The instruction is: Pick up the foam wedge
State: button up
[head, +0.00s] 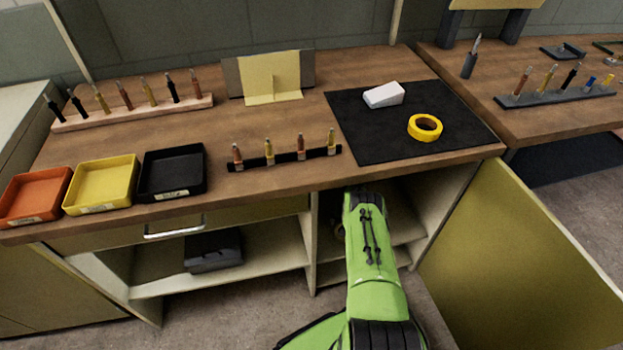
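A white foam wedge (384,95) lies on the black mat (370,135) at the right of the wooden workbench. A roll of yellow tape (425,128) lies on the same mat, to the right of and nearer than the wedge, apart from it. My green arm reaches forward below the bench's front edge, towards the open cupboard. My gripper cannot be made out at the arm's far end, and nothing of it shows near the wedge.
Orange, yellow and black trays (173,194) line the bench's front left. A dark rack (285,158) of upright pieces stands left of the mat, and a wooden tool rack (135,113) behind. An open cupboard door (520,255) juts out at right.

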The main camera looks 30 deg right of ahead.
aim_at(391, 95)
jog(key=k, duration=1)
